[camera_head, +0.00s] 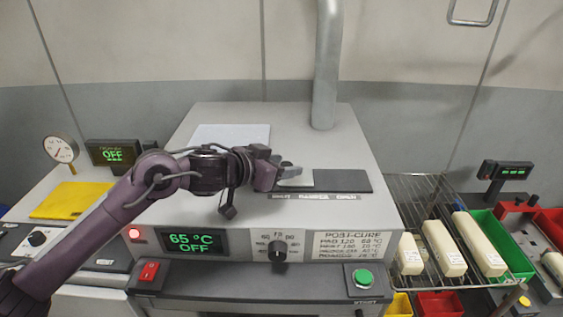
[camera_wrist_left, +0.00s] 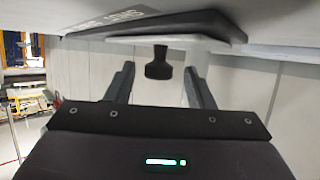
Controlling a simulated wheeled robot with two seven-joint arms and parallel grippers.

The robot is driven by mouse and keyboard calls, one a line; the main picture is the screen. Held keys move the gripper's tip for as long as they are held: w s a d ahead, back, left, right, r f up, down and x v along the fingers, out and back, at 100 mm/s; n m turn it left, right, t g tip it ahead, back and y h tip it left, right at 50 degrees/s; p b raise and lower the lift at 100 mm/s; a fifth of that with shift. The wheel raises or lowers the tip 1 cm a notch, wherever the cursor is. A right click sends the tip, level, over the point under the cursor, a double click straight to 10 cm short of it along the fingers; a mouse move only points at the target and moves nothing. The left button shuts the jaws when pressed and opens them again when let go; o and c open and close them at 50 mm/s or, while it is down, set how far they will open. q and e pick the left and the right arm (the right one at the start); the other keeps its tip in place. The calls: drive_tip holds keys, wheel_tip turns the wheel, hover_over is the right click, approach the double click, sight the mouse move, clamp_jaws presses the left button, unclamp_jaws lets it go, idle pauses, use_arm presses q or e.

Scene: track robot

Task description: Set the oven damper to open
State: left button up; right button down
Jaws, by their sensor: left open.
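The oven (camera_head: 370,215) is a grey box with its damper on the top. The damper shows as a dark plate (camera_head: 343,181) beside a pale strip, with a row of small labels (camera_head: 314,196) in front, too small to read surely. My left gripper (camera_head: 289,174) is at the left end of the damper, fingers pointing right. In the left wrist view a black knob (camera_wrist_left: 158,64) stands out from the damper plate (camera_wrist_left: 175,24), between the two open fingers, with a gap on each side. The knob is hidden or unclear in the head view. My right gripper is out of view.
A vertical pipe (camera_head: 326,70) rises behind the damper. The oven front has a display reading 65 °C OFF (camera_head: 193,242), a dial (camera_head: 279,250), a red switch (camera_head: 149,271) and a green button (camera_head: 363,278). A wire rack (camera_head: 415,190) with pale blocks stands at right.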

use_arm(q)
drive_tip(key=shift+s, duration=0.1)
drive_tip(key=shift+c, duration=0.3)
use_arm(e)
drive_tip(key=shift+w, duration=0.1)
use_arm(q)
clamp_jaws()
drive_tip(key=d, duration=1)
drive_tip(key=shift+d, duration=0.15)
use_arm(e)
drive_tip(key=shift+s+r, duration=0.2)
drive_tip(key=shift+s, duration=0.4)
